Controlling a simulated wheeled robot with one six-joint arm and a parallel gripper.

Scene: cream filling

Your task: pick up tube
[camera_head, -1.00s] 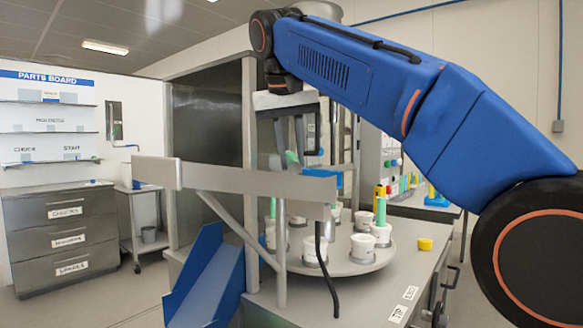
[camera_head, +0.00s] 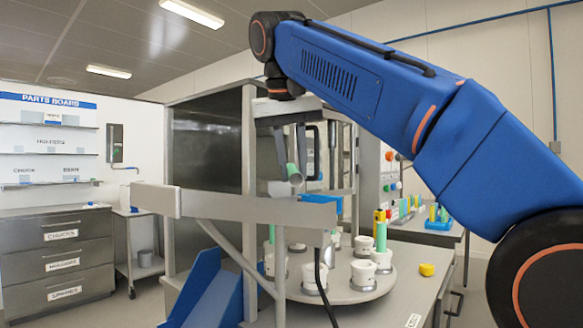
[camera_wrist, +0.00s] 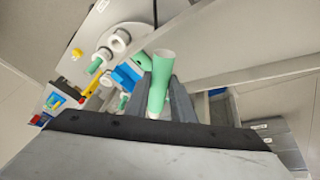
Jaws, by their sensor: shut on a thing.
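My gripper (camera_head: 297,172) is shut on a green tube (camera_head: 292,168) with a pale lower end. It holds the tube above the grey rail and clear of the turntable.
A blue chute (camera_head: 215,295) slopes down at the left. A yellow piece (camera_head: 427,269) lies right of the turntable. A dark panel (camera_head: 205,150) stands at the left.

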